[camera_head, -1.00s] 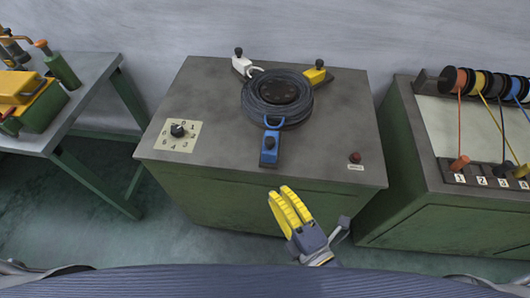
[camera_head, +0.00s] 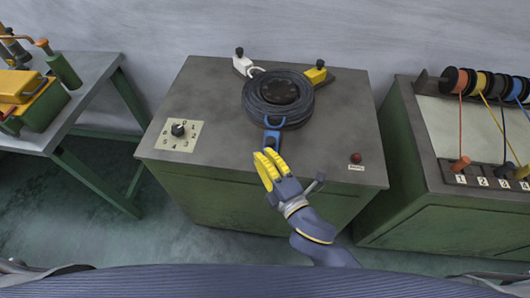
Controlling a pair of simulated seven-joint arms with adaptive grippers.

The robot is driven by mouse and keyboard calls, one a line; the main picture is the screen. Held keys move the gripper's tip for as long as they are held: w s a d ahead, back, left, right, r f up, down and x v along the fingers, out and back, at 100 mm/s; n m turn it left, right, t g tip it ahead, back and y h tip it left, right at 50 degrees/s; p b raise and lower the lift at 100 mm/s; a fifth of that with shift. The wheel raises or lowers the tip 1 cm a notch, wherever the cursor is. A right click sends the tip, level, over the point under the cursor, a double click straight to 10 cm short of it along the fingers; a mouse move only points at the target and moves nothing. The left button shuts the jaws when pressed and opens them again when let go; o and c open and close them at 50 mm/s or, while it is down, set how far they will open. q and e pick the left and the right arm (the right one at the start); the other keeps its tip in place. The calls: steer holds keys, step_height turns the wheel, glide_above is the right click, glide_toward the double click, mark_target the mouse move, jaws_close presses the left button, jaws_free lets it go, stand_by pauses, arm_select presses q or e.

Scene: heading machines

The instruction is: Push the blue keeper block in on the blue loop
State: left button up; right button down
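The blue keeper block (camera_head: 271,139) is on the front arm of the dark round fixture on the middle cabinet. Only its upper part shows; my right gripper hides the rest. The blue loop (camera_head: 274,122) sticks out from the front of the dark coil (camera_head: 268,107), just behind the block. My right gripper (camera_head: 268,161) has its yellow fingers close together, shut with nothing seen between them. It is at the near end of the blue block; whether it touches cannot be told. My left gripper is not in view.
A white keeper block (camera_head: 241,65) and a yellow keeper block (camera_head: 317,75) sit on the fixture's back arms. A numbered dial (camera_head: 178,129) is at left and a red button (camera_head: 356,157) at right. A spool rack (camera_head: 485,83) stands on the right cabinet.

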mark_target(273, 145)
steer(key=shift+w+d, duration=0.15)
steer(key=shift+w, duration=0.55)
steer(key=w, duration=0.5)
steer(key=shift+w+d, duration=0.35)
steer(key=shift+w, duration=0.05)
steer(key=shift+s, duration=0.15)
